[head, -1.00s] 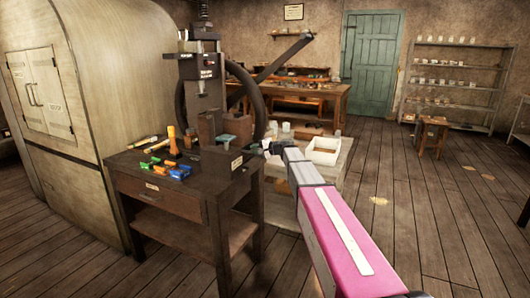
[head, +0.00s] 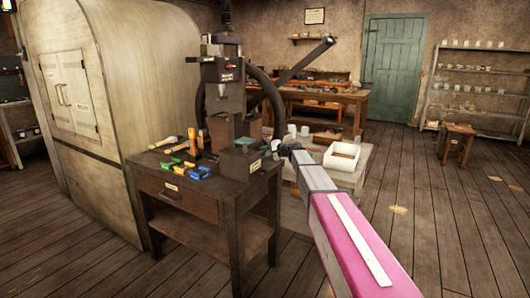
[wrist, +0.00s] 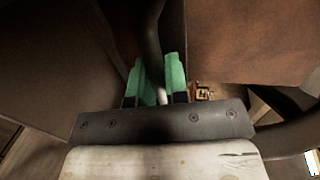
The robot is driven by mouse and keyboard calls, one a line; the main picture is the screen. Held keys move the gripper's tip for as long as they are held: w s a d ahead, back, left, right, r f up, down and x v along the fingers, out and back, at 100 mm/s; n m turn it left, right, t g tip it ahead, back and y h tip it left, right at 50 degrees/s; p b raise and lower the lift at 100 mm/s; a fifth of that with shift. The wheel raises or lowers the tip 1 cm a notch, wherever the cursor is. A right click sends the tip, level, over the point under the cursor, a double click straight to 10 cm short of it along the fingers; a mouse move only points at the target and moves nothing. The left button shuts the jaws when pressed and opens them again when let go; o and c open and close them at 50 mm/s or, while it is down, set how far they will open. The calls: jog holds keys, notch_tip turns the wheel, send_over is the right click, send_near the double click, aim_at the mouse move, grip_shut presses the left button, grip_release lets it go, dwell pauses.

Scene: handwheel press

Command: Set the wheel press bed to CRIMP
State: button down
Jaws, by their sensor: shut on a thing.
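The wheel press (head: 224,98) stands on a dark wooden bench (head: 203,205), with a tall column and small label plates. Its bed (head: 240,160) is a dark block with a label on the front; I cannot read the lettering. The dark handwheel (head: 271,97) shows behind the column. My gripper (head: 282,150) is at the wheel's lower right, past the bench's right side. In the wrist view its green fingers (wrist: 161,82) are shut around a dark curved bar (wrist: 152,35), which looks like the wheel's rim. The exact contact is partly hidden.
Handled tools (head: 170,142) and coloured blocks (head: 183,172) lie on the bench's left. A rounded metal cabinet (head: 110,120) stands close on the left. A white tray (head: 341,164) lies on a low pallet behind my arm. Floor on the right is open.

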jog(key=c, duration=1.1)
grip_release()
jog(key=shift+w+a, duration=0.2)
jog(key=shift+a, duration=0.1)
jog(key=shift+c, duration=0.2)
jog(key=v, duration=1)
jog(key=shift+s+d, duration=0.2)
jog(key=shift+d, duration=0.15)
jog(key=shift+r, duration=0.1)
jog(key=s+f+n+g+h, duration=0.2)
jog(key=s+f+g+h, duration=0.15)
jog(key=s+f, duration=0.9)
jog(key=s+d+f+n+g+h, duration=0.1)
jog(key=s+d+f+h, duration=0.2)
jog(key=s, duration=0.6)
jog(key=s+d+f+n+g+h, duration=0.1)
jog(key=s+d+f+g+h, duration=0.1)
jog(key=s+f, duration=0.6)
jog(key=s+d+f+n+g+h, duration=0.1)
jog(key=s+d+f+h, duration=0.4)
jog(key=s, duration=0.6)
jog(key=shift+d+f+n, duration=0.2)
jog(key=shift+d+n, duration=0.3)
jog(key=shift+d, duration=0.2)
